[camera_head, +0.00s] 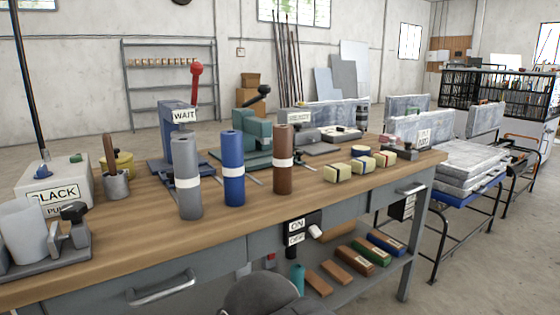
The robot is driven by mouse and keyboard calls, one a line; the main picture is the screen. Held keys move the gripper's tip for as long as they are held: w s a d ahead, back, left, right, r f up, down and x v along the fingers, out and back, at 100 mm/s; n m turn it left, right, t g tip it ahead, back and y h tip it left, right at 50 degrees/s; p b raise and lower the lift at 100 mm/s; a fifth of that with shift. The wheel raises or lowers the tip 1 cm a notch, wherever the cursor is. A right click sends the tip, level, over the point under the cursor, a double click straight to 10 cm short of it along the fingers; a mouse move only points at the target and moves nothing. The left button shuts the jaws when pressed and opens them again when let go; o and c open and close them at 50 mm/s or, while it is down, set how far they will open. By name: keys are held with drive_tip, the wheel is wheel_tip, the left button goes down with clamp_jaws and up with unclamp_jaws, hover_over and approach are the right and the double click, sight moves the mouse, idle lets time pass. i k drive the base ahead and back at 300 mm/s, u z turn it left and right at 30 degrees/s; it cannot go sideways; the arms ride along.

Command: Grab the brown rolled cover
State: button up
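The brown rolled cover (283,178) stands upright on the wooden workbench (150,255), with a white band around its middle. It is the rightmost of three upright rolls. The blue roll (234,190) stands to its left, apart from it, and the grey roll (187,200) stands farther left. A dark rounded shape (262,297) at the bottom edge, in front of the bench, looks like part of my arm. My gripper's fingers do not show.
Several small banded blocks (338,173) lie right of the brown roll. A green press (250,140) and a blue press with a red knob (178,125) stand behind the rolls. A shelf under the bench holds colored bars (365,256).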

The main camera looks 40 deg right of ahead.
sight(282, 134)
drive_tip(key=u, duration=2.2)
drive_tip(key=k, duration=1)
drive_tip(key=z, duration=1.75)
